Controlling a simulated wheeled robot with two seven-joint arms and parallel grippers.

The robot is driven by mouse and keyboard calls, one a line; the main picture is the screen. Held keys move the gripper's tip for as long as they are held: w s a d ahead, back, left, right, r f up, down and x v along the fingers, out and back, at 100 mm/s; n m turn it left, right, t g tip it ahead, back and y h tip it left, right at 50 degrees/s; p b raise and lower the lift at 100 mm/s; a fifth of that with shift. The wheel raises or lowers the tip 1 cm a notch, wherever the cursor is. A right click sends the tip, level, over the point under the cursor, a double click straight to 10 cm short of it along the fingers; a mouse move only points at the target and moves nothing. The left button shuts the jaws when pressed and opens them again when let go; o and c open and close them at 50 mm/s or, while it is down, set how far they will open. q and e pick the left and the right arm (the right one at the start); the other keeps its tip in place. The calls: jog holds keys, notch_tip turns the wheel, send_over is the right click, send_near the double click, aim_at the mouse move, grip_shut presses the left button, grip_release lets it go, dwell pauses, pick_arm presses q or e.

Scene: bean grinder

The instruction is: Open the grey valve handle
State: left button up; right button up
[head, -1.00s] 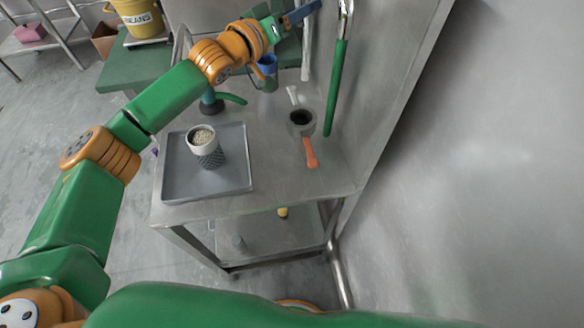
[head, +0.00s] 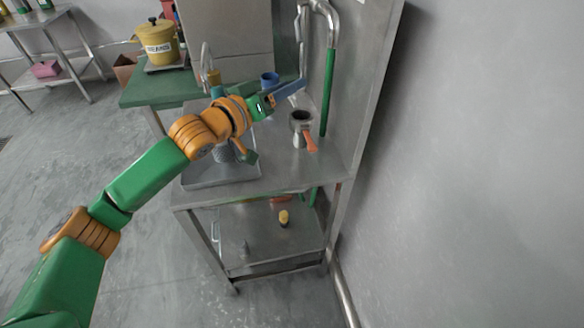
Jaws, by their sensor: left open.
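My left gripper (head: 288,93), with blue fingers, is over the back of the metal table, beside the lower end of a grey upright pipe (head: 303,45). It is open, with nothing seen between its fingers. The fingers overlap the pipe's lower end in the picture; I cannot tell whether they touch. I cannot make out the grey valve handle for certain; it may be hidden behind the gripper or too small to tell. My right gripper is not in view.
A dark-topped metal holder with an orange handle (head: 310,143) stands right of the gripper. A green-sleeved pipe (head: 328,92) rises behind it. A wall borders the right.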

pick_arm(q)
jog(key=s+d+f+m+g+y, duration=0.1)
jog(key=s+f, duration=0.4)
jog(key=f, duration=0.6)
jog(key=shift+d+f+g+y, duration=0.25)
jog(key=shift+d+g+y, duration=0.05)
jog(key=shift+d+g, duration=0.4)
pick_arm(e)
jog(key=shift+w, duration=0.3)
